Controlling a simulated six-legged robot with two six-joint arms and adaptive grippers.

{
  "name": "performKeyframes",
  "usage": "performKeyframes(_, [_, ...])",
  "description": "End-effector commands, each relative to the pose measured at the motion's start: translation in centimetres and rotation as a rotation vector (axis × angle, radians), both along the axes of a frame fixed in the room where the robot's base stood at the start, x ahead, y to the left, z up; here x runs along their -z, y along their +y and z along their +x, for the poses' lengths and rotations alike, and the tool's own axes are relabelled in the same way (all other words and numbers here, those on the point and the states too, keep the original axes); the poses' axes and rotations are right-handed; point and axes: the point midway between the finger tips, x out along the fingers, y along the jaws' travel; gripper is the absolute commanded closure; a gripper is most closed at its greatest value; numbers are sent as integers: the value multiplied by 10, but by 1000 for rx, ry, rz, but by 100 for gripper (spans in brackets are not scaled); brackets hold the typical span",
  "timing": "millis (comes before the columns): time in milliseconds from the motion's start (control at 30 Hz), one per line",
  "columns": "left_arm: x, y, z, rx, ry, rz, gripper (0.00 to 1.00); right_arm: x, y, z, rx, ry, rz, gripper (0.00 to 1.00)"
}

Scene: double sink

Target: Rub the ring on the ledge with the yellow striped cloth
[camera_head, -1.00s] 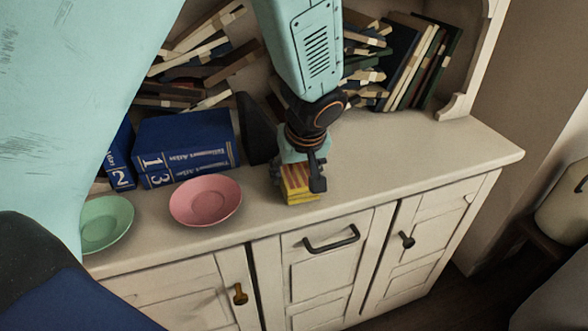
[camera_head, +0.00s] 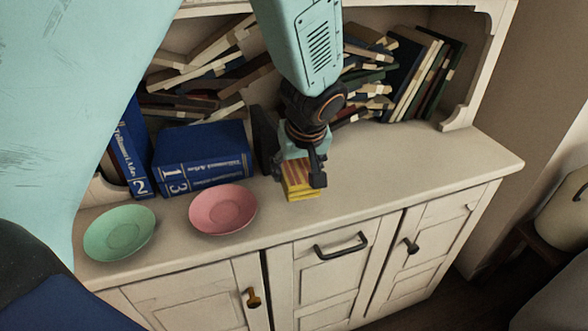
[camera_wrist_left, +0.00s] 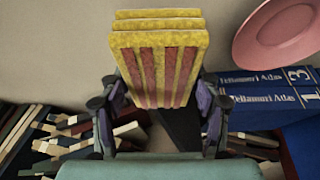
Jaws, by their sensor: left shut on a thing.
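The yellow striped cloth (camera_head: 300,180) is a folded yellow block with red stripes, held low at the cabinet's ledge (camera_head: 400,178). My left gripper (camera_head: 301,168) is shut on it from above. In the left wrist view the cloth (camera_wrist_left: 158,62) fills the middle, between the two fingers of the left gripper (camera_wrist_left: 160,100). I cannot tell whether the cloth touches the ledge. No ring mark shows on the bare ledge; any mark under the cloth is hidden. My right gripper is not in view.
A pink plate (camera_head: 223,209) and a green plate (camera_head: 120,233) lie left of the cloth. Shelved books (camera_head: 420,75) fill the back. The ledge right of the cloth is clear.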

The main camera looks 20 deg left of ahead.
Motion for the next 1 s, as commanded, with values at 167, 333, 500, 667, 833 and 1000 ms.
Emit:
performKeyframes(167, [-21, 0, 2, 7, 0, 0, 66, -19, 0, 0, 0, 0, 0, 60])
performKeyframes(333, [-35, -1, 3, 12, -2, 0, 66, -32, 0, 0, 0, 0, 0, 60])
performKeyframes(500, [-39, 0, 4, 15, -1, -1, 66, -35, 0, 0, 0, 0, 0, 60])
performKeyframes(667, [-37, 0, 4, 16, -1, -1, 66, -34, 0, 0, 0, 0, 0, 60])
performKeyframes(833, [-37, 0, 4, 17, 0, -1, 66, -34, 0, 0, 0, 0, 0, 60])
performKeyframes(1000, [-37, 0, 4, 16, -1, 0, 66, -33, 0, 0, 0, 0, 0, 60])
